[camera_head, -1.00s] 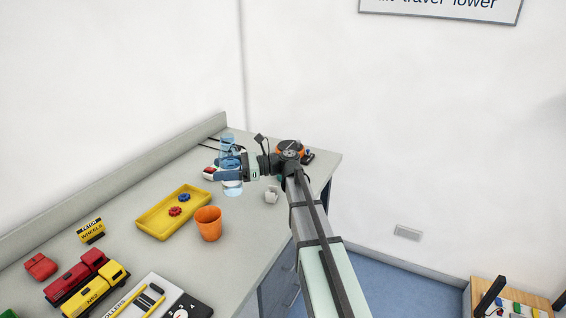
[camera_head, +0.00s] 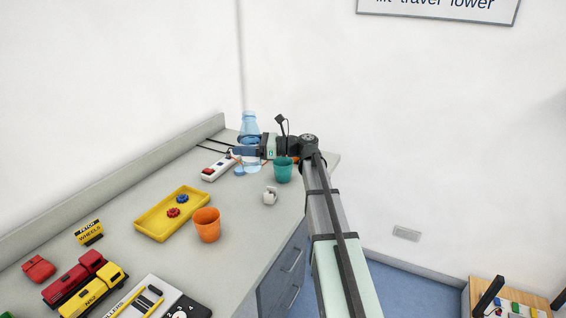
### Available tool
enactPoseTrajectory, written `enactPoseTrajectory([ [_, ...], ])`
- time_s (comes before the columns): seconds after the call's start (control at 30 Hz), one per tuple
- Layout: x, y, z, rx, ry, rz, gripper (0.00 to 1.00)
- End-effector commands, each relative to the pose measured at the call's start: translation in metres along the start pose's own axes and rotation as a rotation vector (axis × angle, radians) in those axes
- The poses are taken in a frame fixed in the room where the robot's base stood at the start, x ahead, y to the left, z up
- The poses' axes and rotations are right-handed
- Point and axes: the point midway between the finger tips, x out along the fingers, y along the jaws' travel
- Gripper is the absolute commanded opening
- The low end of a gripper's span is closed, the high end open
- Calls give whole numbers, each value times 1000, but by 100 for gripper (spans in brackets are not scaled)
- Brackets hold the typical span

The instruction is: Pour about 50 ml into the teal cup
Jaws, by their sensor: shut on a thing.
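The teal cup (camera_head: 283,171) stands upright on the grey worktop near its right edge, just below my wrist in the picture. My gripper (camera_head: 248,152) is shut on a clear blue bottle (camera_head: 249,125) and holds it upright, left of and behind the cup. The jaws hide the bottle's middle. I cannot tell whether the bottle's base touches the worktop, nor how much liquid is in it. The inside of the teal cup is too small to read.
An orange cup (camera_head: 207,225) stands nearer me, beside a yellow tray (camera_head: 158,232) with red and blue knobs. A white pendant control (camera_head: 217,169) and a small blue cap (camera_head: 239,171) lie by the bottle. A white roll (camera_head: 270,196) sits before the teal cup. Toy trucks (camera_head: 88,280) are front left.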

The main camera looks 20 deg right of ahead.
Motion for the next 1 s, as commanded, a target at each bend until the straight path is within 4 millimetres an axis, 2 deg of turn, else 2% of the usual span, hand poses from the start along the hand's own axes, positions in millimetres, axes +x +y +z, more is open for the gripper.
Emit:
enactPoseTrajectory([
  [0.03,-11,-15,0,0,0,-35,31],
  [0.2,-46,-54,0,0,0,-145,31],
  [0.6,-136,-134,0,-1,0,-388,31],
  [0.8,-172,-160,0,-2,0,-476,31],
  [1.0,-194,-174,0,-3,0,-528,31],
])
